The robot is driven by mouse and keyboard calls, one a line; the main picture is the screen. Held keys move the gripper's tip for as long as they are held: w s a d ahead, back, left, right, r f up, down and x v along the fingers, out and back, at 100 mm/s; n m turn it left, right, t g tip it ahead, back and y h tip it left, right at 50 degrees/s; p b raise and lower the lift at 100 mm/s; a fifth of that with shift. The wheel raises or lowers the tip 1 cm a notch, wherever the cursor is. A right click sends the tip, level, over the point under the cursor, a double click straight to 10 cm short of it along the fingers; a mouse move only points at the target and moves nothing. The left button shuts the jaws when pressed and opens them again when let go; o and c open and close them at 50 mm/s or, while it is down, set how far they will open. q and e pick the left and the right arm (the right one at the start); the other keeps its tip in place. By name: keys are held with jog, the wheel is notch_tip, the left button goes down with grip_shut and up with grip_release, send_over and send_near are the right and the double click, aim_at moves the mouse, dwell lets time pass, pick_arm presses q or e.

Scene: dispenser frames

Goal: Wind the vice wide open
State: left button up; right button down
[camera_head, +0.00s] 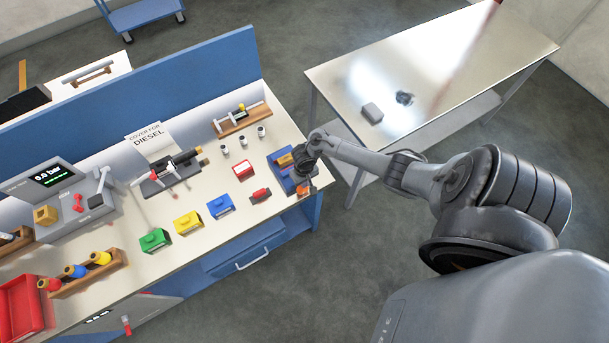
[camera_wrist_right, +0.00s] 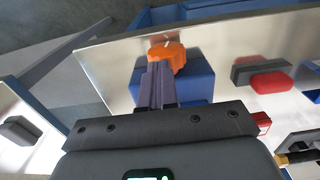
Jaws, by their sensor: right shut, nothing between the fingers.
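The vice (camera_head: 281,179) looks like a blue block at the right end of the workbench, partly hidden by my right gripper. An orange part (camera_head: 304,190), which looks like its handle, sits at its front side. A tan piece (camera_head: 284,160) shows on its top. In the right wrist view the blue body (camera_wrist_right: 198,78) and the orange part (camera_wrist_right: 168,55) lie just beyond the fingertips. My right gripper (camera_head: 302,172) is shut and empty, its fingers overlapping the orange part in the wrist view. I cannot tell whether they touch it. How far the jaws are apart is hidden.
Left of the vice are a small red and dark piece (camera_head: 260,195), a red block (camera_head: 242,170) and a blue box (camera_head: 220,206). A wooden rack (camera_head: 232,125) stands behind. A separate metal table (camera_head: 450,65) is at the right, beyond a floor gap.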

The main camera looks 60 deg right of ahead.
dwell(0.3)
jog(key=shift+f+p, duration=0.15)
jog(key=shift+p, duration=0.2)
dwell(0.6)
jog(key=shift+a, duration=0.15)
dwell(0.4)
jog(key=shift+w+a+r, duration=0.15)
jog(key=shift+r, duration=0.1)
dwell(0.5)
jog(key=shift+r, duration=0.85)
jog(key=shift+s+d, duration=0.2)
jog(key=shift+d, duration=0.2)
jog(key=shift+r, duration=0.1)
